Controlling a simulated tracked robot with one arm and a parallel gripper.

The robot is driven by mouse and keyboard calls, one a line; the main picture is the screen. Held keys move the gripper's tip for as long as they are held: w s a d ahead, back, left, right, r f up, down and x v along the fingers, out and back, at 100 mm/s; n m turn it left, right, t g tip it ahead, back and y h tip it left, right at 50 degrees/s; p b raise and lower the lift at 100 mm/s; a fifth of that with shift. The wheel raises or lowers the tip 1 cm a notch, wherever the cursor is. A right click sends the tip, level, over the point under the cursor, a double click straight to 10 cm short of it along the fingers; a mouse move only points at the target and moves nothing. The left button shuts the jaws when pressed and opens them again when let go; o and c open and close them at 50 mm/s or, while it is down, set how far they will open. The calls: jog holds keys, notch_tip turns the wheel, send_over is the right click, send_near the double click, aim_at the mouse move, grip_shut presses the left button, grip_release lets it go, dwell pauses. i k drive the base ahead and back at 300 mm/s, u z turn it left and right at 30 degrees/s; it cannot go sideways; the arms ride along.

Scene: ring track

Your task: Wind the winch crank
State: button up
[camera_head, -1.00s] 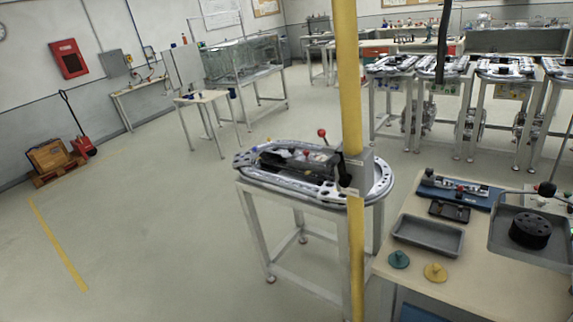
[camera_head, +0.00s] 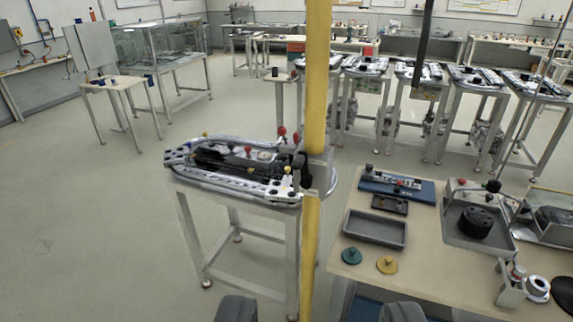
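A grey bracket with a dark round hub and a black handle (camera_head: 306,171) is fixed to the yellow post (camera_head: 313,120). It may be the winch crank, but it is small and I cannot tell for sure. It stands at the right end of the small ring track table (camera_head: 240,165), with red knobs just to its left. My gripper is not clearly seen. Two dark grey rounded shapes at the bottom edge are cut off, and seem to be parts of my own body. Nothing is seen touching the bracket.
A wooden bench (camera_head: 420,245) on the right holds a grey tray (camera_head: 375,229), a teal disc (camera_head: 351,256), a yellow disc (camera_head: 387,265) and a black wheel (camera_head: 474,222). Several track tables stand behind. The floor to the left (camera_head: 80,230) is clear.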

aim_at(300, 162)
jog(key=u, duration=0.1)
jog(key=i, duration=1)
jog(key=z, duration=0.1)
